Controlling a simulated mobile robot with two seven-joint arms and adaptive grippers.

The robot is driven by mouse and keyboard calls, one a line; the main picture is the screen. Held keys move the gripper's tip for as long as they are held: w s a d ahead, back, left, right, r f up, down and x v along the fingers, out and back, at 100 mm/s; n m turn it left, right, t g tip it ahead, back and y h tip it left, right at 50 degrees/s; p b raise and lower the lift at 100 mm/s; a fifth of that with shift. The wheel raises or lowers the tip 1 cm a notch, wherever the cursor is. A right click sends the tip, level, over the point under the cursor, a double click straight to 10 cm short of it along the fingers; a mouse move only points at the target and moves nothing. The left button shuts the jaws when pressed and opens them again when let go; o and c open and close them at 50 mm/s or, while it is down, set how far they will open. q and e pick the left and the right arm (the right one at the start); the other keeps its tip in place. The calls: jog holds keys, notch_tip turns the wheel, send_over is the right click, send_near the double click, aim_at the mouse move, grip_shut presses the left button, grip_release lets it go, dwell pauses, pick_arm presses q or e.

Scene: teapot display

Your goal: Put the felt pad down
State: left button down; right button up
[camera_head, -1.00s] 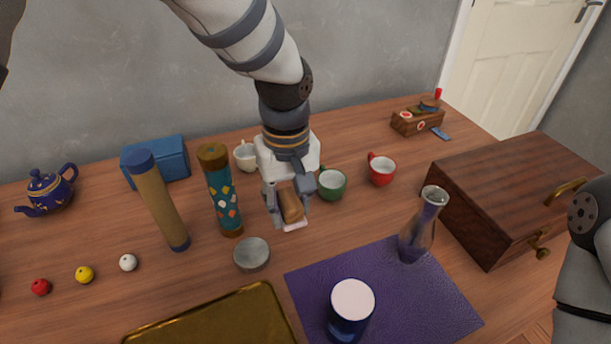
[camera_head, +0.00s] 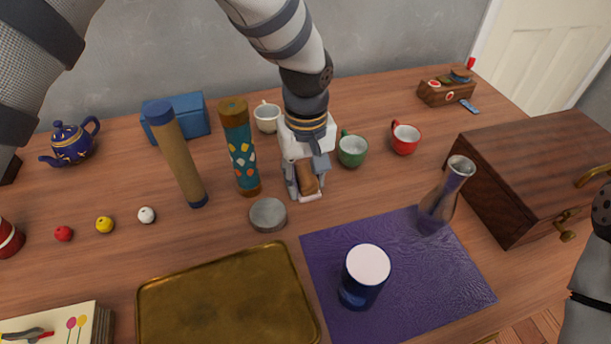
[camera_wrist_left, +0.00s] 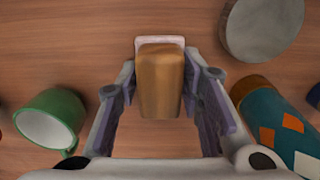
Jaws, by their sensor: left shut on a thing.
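The felt pad (camera_head: 309,181) is a brown block with a thin whitish layer on its underside. My left gripper (camera_head: 306,188) is shut on it, pointing down over the middle of the table. In the left wrist view the pad (camera_wrist_left: 160,80) sits between the two fingers of the gripper (camera_wrist_left: 163,92), its whitish layer showing at the far end. The pad is low, close to the wooden tabletop; I cannot tell whether it touches. My right gripper is not in view.
A round grey tin (camera_head: 268,214) lies just in front and left of the pad. A patterned cylinder (camera_head: 240,150) stands left, a green cup (camera_head: 352,150) right. A purple mat (camera_head: 330,250) and brass tray (camera_head: 225,295) lie in front. Bare wood surrounds the pad narrowly.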

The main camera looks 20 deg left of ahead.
aim_at(306, 172)
pick_arm(q)
jog(key=c, duration=1.3)
grip_release()
jog(key=shift+s+f, duration=0.2)
jog(key=shift+f, duration=0.35)
jog(key=shift+o, duration=1)
jog(key=shift+f, duration=0.1)
jog(key=shift+w+f, duration=0.1)
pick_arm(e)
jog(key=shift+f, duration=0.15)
pick_arm(q)
jog(key=shift+r, duration=0.2)
notch_tip(306, 172, up, 13)
jog(key=p, duration=0.1)
jog(key=shift+r, duration=0.15)
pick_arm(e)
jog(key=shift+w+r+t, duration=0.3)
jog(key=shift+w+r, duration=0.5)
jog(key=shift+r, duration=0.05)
